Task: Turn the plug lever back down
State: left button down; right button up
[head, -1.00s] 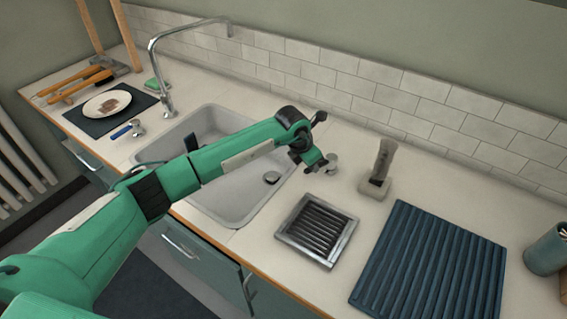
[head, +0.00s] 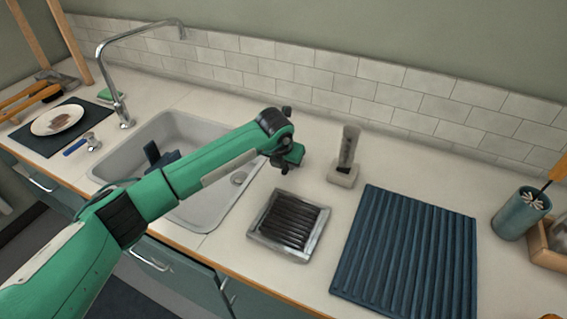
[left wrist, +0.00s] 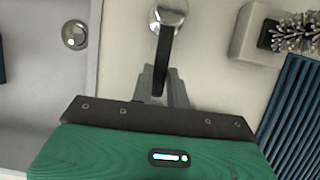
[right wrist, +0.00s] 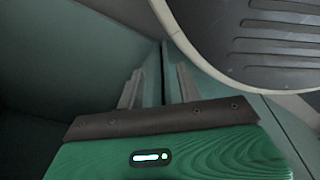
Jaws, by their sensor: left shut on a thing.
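The plug lever has a round metal base (left wrist: 168,14) and a dark arm (left wrist: 163,55), both in the left wrist view. It stands on the counter (head: 225,116) right of the sink. My left gripper (head: 284,160) is over it and hides it in the head view. Its fingers (left wrist: 160,85) are shut on the free end of the dark arm. The round metal plug (head: 239,179) lies in the sink, and it also shows in the left wrist view (left wrist: 75,34). My right gripper (right wrist: 158,87) is open and empty; it is outside the head view.
The sink (head: 205,221) lies under my left arm. A brush stands in a pale holder (head: 343,176) close right of the gripper. A framed grate (head: 254,233) and a blue ribbed mat (head: 380,225) lie nearer the front.

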pick_arm(q)
jog(key=c, duration=1.4)
grip_release()
jog(key=shift+o, duration=0.2)
